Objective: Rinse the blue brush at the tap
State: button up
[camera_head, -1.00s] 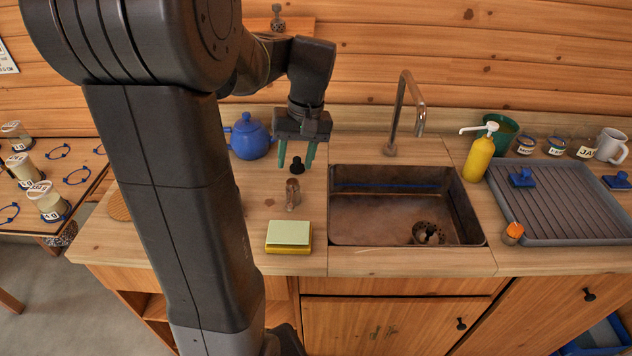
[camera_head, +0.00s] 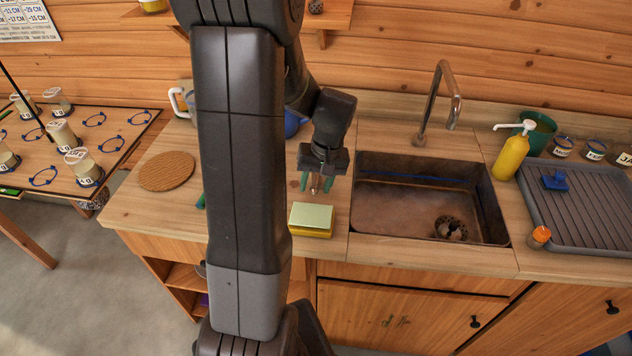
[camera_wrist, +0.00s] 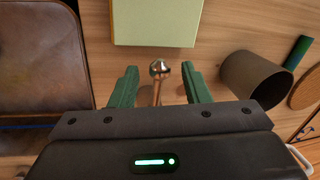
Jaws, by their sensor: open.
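A small blue item (camera_head: 555,181), which may be the blue brush, lies on the grey ribbed drainer tray (camera_head: 590,222) at the right; its bristles cannot be made out. The curved metal tap (camera_head: 432,98) stands behind the sink (camera_head: 400,205). My gripper (camera_head: 316,186) is open and low over the counter, left of the sink and far from the blue item. In the wrist view, a thin coppery piece with a round end (camera_wrist: 160,69) shows between the green fingers of my gripper (camera_wrist: 158,78), with gaps on both sides.
A yellow block with a pale green top (camera_head: 311,219) lies just in front of my gripper. A yellow pump bottle (camera_head: 511,156) and a green pot (camera_head: 540,130) stand right of the tap. An orange-topped item (camera_head: 540,236) is by the tray. A round woven mat (camera_head: 166,171) lies left.

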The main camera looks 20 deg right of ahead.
jog(key=shift+f, duration=0.15)
grip_shut()
jog(key=shift+a, duration=0.1)
jog(key=shift+w+a+m+t+b, duration=0.2)
jog(key=shift+w+a+m, duration=0.25)
jog(key=shift+m, duration=0.45)
jog(key=shift+w+a+m+t+b, duration=0.15)
jog(key=shift+w+a+m, duration=0.3)
jog(key=shift+m, duration=0.45)
jog(key=shift+w+a+m+h, duration=0.15)
jog(key=shift+w+a+m, duration=0.2)
jog(key=shift+m, duration=0.35)
jog(key=shift+w+a+m+h, duration=0.15)
jog(key=shift+w+a+m, duration=0.2)
jog(key=shift+m, duration=0.35)
